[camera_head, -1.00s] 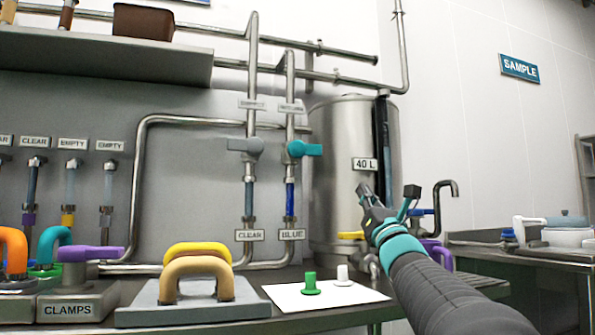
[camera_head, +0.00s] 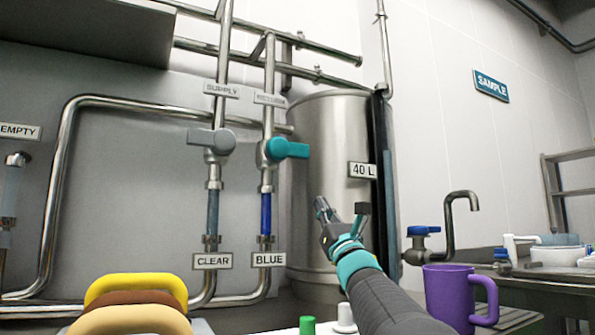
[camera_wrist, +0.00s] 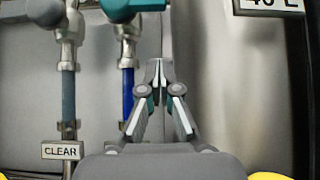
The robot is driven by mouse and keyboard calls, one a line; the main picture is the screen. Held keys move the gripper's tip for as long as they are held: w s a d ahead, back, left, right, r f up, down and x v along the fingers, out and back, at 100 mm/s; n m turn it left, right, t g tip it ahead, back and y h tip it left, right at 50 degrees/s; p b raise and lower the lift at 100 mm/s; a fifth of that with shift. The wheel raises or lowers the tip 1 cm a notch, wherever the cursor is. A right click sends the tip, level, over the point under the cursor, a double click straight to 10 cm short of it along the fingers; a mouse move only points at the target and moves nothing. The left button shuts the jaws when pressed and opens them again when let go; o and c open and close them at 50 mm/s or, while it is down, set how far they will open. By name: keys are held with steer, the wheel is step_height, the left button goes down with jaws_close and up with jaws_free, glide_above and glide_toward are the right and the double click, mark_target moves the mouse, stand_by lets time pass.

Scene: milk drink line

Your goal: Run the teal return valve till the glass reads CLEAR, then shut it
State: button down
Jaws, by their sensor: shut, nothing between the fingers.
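The teal return valve handle (camera_head: 287,149) sits on the right-hand vertical pipe and points sideways to the right. Below it, the sight glass (camera_head: 266,213) is filled deep blue, and its plate (camera_head: 269,260) reads BLUE. My gripper (camera_head: 321,204) is shut and empty, in front of the steel tank, to the right of and below the teal handle, apart from it. In the wrist view the fingertips (camera_wrist: 158,66) are together, and the teal valve (camera_wrist: 125,8) is cut off at the top left.
The grey SUPPLY valve (camera_head: 212,141) is just left of the teal one, over a glass labelled CLEAR (camera_head: 212,261). The steel tank (camera_head: 330,150) marked 40 L stands behind my gripper. A purple mug (camera_head: 449,296) and a tap (camera_head: 460,198) are at right. Yellow and tan handles (camera_head: 135,290) are at front left.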

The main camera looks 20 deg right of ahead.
mark_target(288, 150)
steer(key=w+a+r+y+p, duration=0.1)
steer(key=w+r+p, duration=0.1)
steer(key=w+r, duration=0.5)
steer(key=shift+a+r, duration=0.3)
steer(key=shift+r, duration=1.45)
